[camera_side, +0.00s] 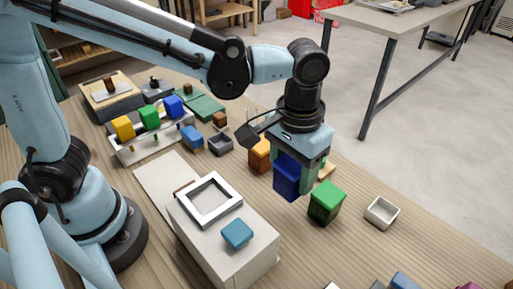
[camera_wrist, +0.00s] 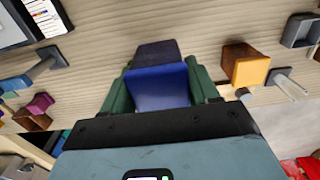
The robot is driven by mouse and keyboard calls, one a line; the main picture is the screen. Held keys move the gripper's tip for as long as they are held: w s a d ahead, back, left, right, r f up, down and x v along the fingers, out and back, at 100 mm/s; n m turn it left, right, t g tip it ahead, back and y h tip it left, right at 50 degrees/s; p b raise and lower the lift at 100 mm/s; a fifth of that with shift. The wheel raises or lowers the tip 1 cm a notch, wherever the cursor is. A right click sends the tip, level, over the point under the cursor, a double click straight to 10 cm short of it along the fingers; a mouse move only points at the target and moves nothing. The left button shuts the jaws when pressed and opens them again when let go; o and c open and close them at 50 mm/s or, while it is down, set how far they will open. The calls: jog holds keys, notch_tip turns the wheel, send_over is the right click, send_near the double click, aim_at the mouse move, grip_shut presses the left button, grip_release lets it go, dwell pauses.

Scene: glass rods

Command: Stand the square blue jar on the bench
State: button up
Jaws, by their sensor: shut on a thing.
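The square blue jar (camera_side: 287,176) is held between the green finger pads of my gripper (camera_side: 304,172), which is shut on it. In the wrist view the blue jar (camera_wrist: 160,88) fills the space between both fingers (camera_wrist: 160,95), with a darker end beyond. The jar looks close to upright in the side view. It is over the wooden bench (camera_side: 370,255), between an orange jar and a green jar. I cannot tell whether its base touches the bench. One finger is mostly hidden in the side view.
A green jar (camera_side: 326,200) stands close on the right, and an orange jar (camera_side: 260,155) close behind left. A white open box (camera_side: 381,212) is farther right. A pale block (camera_side: 205,240) carries a grey frame (camera_side: 212,200) and a blue piece (camera_side: 237,233). Bench front right has bare room.

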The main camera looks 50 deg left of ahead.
jog(key=w+a+f, duration=0.1)
jog(key=w, duration=0.1)
jog(key=w+a+f, duration=0.3)
jog(key=w, duration=0.1)
jog(key=shift+a+f, duration=0.25)
jog(key=shift+f, duration=1.95)
jog(key=shift+f, duration=0.15)
jog(key=o, duration=1.2)
notch_tip(320, 180, up, 12)
jog(key=s+a+t, duration=0.2)
jog(key=a, duration=0.2)
jog(key=s+a+t, duration=0.2)
jog(key=s+a, duration=0.1)
jog(key=a, duration=0.2)
jog(key=s+a+t, duration=0.2)
jog(key=a+t, duration=0.1)
jog(key=a, duration=0.2)
jog(key=shift+s+a+f, duration=0.2)
jog(key=shift+s+a, duration=0.05)
jog(key=shift+s, duration=0.05)
